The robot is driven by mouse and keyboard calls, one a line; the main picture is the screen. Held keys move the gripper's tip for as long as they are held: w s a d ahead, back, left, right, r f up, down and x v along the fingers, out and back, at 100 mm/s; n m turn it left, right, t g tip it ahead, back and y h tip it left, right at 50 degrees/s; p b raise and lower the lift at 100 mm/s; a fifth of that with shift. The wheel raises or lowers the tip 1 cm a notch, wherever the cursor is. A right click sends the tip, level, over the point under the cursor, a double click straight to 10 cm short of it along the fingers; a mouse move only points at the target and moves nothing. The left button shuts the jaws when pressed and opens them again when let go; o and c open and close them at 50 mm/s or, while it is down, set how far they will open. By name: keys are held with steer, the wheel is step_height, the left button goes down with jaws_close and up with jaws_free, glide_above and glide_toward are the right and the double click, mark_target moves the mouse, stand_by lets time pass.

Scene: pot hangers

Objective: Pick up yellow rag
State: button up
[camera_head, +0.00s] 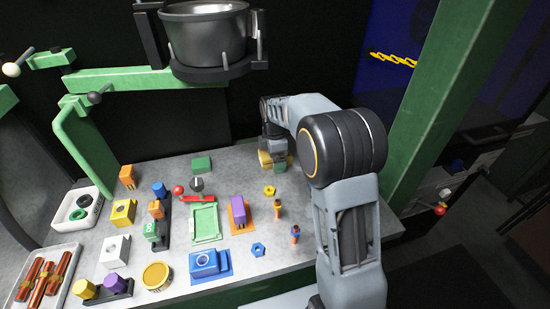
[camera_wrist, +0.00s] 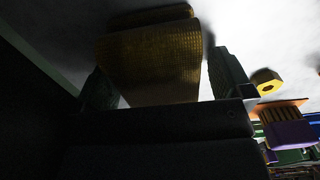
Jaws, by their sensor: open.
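The yellow rag (camera_wrist: 150,58) is a golden, woven-looking piece in the wrist view, with a folded or raised far edge. In the head view a yellow part of it (camera_head: 264,158) shows at the back of the grey table, partly hidden by my gripper (camera_head: 277,160). In the wrist view my gripper (camera_wrist: 163,82) is open. One dark finger is on each side of the rag. The rag's near part is hidden behind the gripper body. I cannot tell whether the fingers touch it.
A yellow nut (camera_head: 269,190) and a purple block on an orange base (camera_head: 239,214) lie close by. A green block (camera_head: 201,164) sits left of the gripper.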

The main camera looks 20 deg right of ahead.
steer(key=c, duration=1)
steer(key=shift+r, duration=0.5)
steer(key=shift+d+r, duration=0.1)
steer(key=shift+d, duration=0.25)
steer(key=d, duration=0.2)
steer(key=shift+s+d, duration=0.35)
steer(key=shift+d+r+p, duration=0.3)
steer(key=shift+d+r, duration=0.05)
steer(key=shift+r, duration=0.35)
step_height(320, 180, up, 12)
steer(key=shift+s+r+p, duration=0.1)
steer(key=shift+r+p, duration=0.1)
steer(key=shift+p, duration=0.75)
